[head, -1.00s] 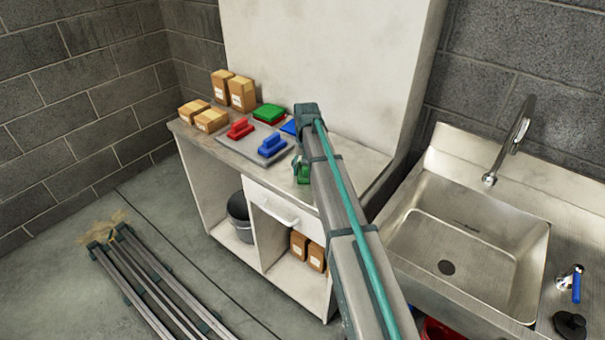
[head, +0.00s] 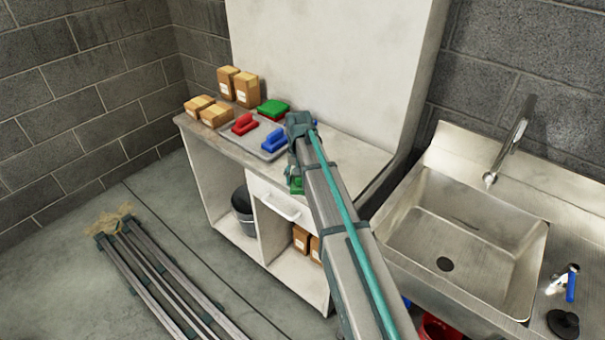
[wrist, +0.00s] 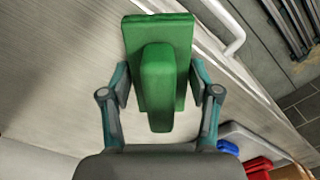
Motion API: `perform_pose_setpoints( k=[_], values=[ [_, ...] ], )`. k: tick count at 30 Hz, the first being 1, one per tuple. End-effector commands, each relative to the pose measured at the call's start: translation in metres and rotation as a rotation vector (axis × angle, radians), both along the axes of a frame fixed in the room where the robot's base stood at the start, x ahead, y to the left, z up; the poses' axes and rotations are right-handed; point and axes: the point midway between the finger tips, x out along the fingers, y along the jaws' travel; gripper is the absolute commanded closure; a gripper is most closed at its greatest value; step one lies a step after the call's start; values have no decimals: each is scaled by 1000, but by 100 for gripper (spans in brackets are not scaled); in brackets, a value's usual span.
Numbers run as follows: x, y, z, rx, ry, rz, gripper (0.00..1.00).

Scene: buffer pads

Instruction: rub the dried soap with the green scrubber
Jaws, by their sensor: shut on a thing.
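My gripper (wrist: 160,92) is shut on the handle of the green scrubber (wrist: 160,22), one finger on each side. The scrubber is a flat green block with a raised green grip. It also shows in the head view (head: 295,186), partly hidden by my arm, near the front edge of the worktop above the drawer. I cannot tell whether it touches the worktop. I cannot clearly make out dried soap on the worktop. A tan, ragged patch (head: 108,220) lies on the floor at left, but I cannot tell what it is.
A grey tray (head: 268,156) holds a red scrubber (head: 244,124) and a blue scrubber (head: 274,139). A green pad (head: 273,107) and several cartons (head: 247,88) stand behind. A white drawer handle (head: 281,209) juts out in front. A steel sink (head: 455,235) is at right.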

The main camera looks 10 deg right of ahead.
Motion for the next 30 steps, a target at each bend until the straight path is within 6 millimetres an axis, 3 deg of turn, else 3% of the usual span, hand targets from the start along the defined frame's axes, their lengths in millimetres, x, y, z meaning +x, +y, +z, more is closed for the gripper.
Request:
perform_pose_setpoints(
  k=[3,6,21,30],
  values=[
    [-2,2,6,0,1,-2,76],
    [-2,2,28,1,-1,-2,76],
    [-2,1,73,0,-1,-3,76],
    [-2,0,82,0,0,-3,76]
  ],
)
